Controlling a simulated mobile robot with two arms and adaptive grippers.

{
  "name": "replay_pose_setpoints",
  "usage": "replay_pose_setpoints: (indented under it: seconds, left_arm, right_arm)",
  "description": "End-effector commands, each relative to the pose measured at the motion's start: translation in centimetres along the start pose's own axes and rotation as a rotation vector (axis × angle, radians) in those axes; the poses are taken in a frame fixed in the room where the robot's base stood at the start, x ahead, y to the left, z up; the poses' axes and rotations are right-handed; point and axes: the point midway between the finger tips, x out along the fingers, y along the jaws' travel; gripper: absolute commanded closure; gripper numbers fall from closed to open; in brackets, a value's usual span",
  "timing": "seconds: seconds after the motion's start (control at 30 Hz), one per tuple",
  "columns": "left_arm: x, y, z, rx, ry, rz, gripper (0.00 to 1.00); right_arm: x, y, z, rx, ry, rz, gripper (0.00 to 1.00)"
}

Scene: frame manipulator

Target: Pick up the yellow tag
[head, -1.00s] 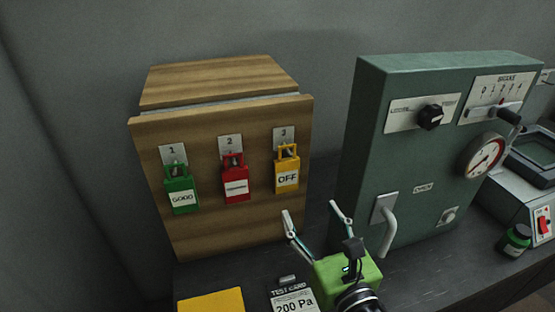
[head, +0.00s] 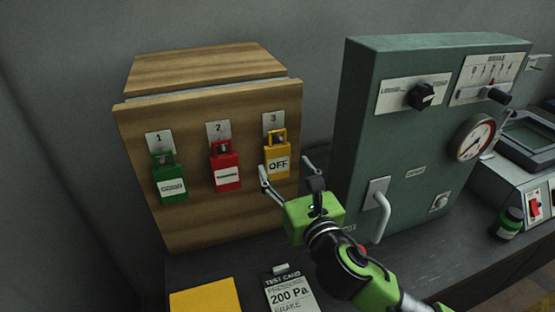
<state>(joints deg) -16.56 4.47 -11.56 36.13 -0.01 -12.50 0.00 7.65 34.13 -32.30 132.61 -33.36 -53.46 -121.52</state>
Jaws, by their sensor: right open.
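The yellow tag (head: 276,164), marked OFF, hangs by its shackle from the hook under label 3 on the wooden box (head: 215,215). My right gripper (head: 286,164) is open, its fingers pointing toward the box. Its left fingertip overlaps the tag's lower left edge in the picture, and the other fingertip is to the right of the tag. I cannot tell whether a finger touches it. A red tag (head: 225,168) hangs under label 2 and a green tag (head: 168,183) under label 1. My left gripper is not in view.
A green metal cabinet (head: 345,165) with a knob, brake lever, gauge and silver handle (head: 381,215) stands to the right. A yellow pad (head: 205,297) and a test card (head: 289,296) lie in front. A small green jar (head: 510,224) and a device (head: 530,155) are at far right.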

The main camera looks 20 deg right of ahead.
Motion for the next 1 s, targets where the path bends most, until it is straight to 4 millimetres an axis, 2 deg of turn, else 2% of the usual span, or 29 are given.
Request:
replay_pose_setpoints:
  seconds: [0.13, 0.3, 0.6, 0.73, 0.77, 1.0]
  left_arm:
    - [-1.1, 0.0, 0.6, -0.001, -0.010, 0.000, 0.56]
    - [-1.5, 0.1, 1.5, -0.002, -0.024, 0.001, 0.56]
    - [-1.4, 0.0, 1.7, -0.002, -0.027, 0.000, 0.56]
    - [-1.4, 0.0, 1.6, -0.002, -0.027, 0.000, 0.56]
    - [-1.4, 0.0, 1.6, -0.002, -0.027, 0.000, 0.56]
    - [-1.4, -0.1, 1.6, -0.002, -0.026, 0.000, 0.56]
  right_arm:
    - [2.2, 0.4, 0.3, 0.003, 0.000, -0.002, 0.39]
    - [4.0, 0.4, 0.1, 0.001, 0.000, -0.001, 0.39]
    - [4.4, 0.4, 0.0, 0.000, 0.000, 0.000, 0.39]
    - [4.4, 0.4, 0.0, 0.000, 0.000, 0.000, 0.73]
    - [4.4, 0.4, 0.0, 0.000, 0.000, 0.000, 0.76]
    - [4.4, 0.4, 0.0, 0.000, 0.000, 0.000, 0.76]
